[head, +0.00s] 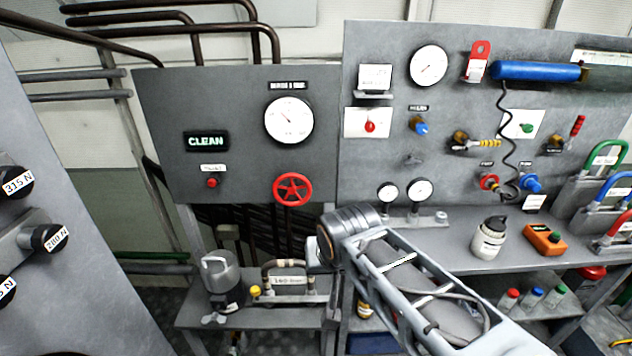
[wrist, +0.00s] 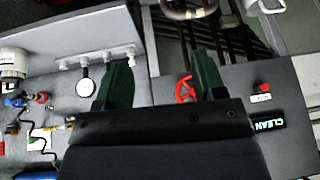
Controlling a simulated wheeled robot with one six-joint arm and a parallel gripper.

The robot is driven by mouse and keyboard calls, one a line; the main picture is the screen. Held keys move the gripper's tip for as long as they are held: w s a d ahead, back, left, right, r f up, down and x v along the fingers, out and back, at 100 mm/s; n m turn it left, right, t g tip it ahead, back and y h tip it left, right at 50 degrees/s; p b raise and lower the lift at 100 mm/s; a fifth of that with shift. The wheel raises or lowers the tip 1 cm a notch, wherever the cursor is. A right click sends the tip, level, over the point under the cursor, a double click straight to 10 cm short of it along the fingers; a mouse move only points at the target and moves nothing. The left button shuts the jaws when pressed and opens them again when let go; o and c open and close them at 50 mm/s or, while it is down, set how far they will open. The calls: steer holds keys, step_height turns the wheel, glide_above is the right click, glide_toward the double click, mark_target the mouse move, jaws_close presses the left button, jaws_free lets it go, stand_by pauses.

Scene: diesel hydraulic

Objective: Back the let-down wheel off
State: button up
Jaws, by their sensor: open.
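The red handwheel (head: 292,189) is mounted on the left grey panel, below a large white dial gauge (head: 289,120). In the wrist view the red wheel (wrist: 184,90) shows between my two dark green fingers, close beside the right one, which seems to hide part of it. My gripper (wrist: 163,76) is open, with nothing between its fingertips that I can see touching them. In the head view my arm reaches in from the lower right and ends below and right of the wheel; the fingers cannot be made out there.
A lit CLEAN sign (head: 206,141) and a red button (head: 212,183) are left of the wheel. The right panel carries small gauges (head: 420,190), valves and a blue cylinder (head: 536,71). A grey jug (head: 220,282) stands on the low bench. Space directly before the wheel looks clear.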

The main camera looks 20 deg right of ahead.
steer(key=w+r+m+t+h+b, duration=0.1)
steer(key=w+r+m+t+b, duration=0.2)
steer(key=w+m, duration=0.45)
steer(key=m+t+h+b, duration=0.2)
steer(key=m+b, duration=0.3)
steer(key=m, duration=0.6)
glide_toward(292, 179)
steer(key=p+x, duration=0.3)
steer(key=x, duration=0.6)
steer(key=shift+w+d+f, duration=0.1)
steer(key=shift+w+f, duration=0.1)
steer(key=shift+f, duration=0.15)
steer(key=shift+s+r, duration=0.1)
steer(key=shift+r, duration=0.1)
steer(key=c, duration=0.8)
